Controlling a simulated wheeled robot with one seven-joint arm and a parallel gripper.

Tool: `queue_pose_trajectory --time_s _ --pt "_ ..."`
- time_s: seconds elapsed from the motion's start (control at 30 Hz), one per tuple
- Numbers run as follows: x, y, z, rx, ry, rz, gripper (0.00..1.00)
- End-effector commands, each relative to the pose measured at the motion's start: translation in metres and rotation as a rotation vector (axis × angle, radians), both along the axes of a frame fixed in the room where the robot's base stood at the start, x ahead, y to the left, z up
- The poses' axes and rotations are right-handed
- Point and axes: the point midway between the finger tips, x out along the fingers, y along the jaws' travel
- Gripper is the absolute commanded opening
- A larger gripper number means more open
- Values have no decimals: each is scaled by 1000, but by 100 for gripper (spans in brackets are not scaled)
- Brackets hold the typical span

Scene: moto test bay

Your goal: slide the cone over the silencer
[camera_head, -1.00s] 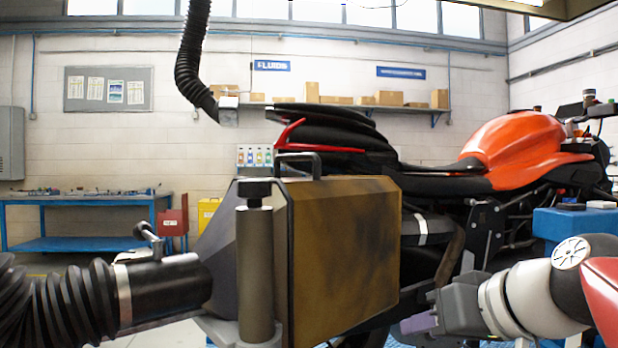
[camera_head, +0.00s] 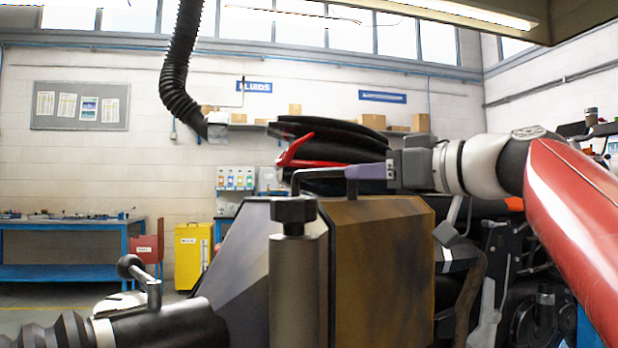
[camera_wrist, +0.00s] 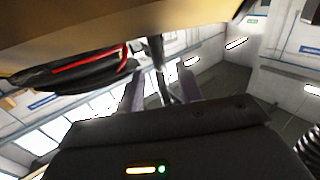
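The cone is a large brown and dark grey tapered hood (camera_head: 385,265) in the middle of the head view, with a dark bar handle (camera_head: 308,173) on top. A black ribbed hose joins its left end. The silencer (camera_head: 455,258), dark with a silver band, shows just right of the cone; its end is hidden behind the cone, so I cannot tell whether they touch. My gripper (camera_head: 358,172) is level with the handle at the cone's top. In the wrist view its two purple fingers (camera_wrist: 160,92) are apart, with a dark bar between them.
A grey post with a black knob (camera_head: 296,250) stands in front of the cone. The motorcycle's seat and red tail (camera_head: 325,148) are behind. A black overhead hose (camera_head: 178,75) hangs at upper left. A yellow cabinet (camera_head: 192,255) and blue workbench (camera_head: 70,240) stand far back left.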

Motion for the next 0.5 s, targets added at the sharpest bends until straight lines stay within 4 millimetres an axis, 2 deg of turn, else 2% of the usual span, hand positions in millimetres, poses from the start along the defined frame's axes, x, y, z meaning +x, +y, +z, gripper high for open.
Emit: queue_pose_trajectory --time_s 0.5 --pt "46 51 1 0 0 2 36"
